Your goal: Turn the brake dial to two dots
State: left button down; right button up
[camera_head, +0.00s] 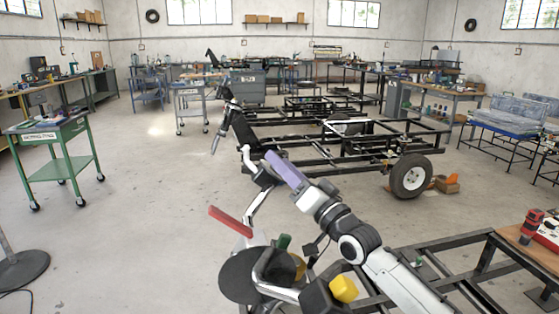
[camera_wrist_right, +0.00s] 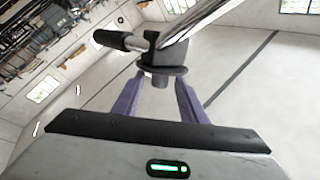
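In the right wrist view a dark round dial-like part (camera_wrist_right: 162,70) sits at the junction of a silver tube (camera_wrist_right: 195,22) and a black hand grip (camera_wrist_right: 118,40). A short grey stub shows under its rim. No dots are readable on it. My right gripper (camera_wrist_right: 159,84) has its two purple fingers apart, one on each side of the stub, with gaps visible; whether they touch the rim I cannot tell. In the head view the purple fingers of my right gripper (camera_head: 276,160) are beside dark parts of the upright tubing. My left gripper is not visible.
A black frame with a wheel (camera_head: 410,176) stands beyond my right arm. A red bar (camera_head: 230,221) and a dark grey disc (camera_head: 248,275) are near the front. A green cart (camera_head: 62,171) stands at left. The floor (camera_head: 130,235) between is clear.

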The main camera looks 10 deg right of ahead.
jog(key=shift+w+a+r, duration=0.25)
jog(key=shift+w+a, duration=0.05)
jog(key=shift+w, duration=0.4)
grip_shut()
jog(key=y+b, duration=0.1)
jog(key=b, duration=0.2)
jog(key=shift+f+n+b, duration=0.25)
jog(key=shift+n+b, duration=0.1)
jog(key=shift+n, duration=0.05)
jog(key=shift+r, duration=0.15)
grip_release()
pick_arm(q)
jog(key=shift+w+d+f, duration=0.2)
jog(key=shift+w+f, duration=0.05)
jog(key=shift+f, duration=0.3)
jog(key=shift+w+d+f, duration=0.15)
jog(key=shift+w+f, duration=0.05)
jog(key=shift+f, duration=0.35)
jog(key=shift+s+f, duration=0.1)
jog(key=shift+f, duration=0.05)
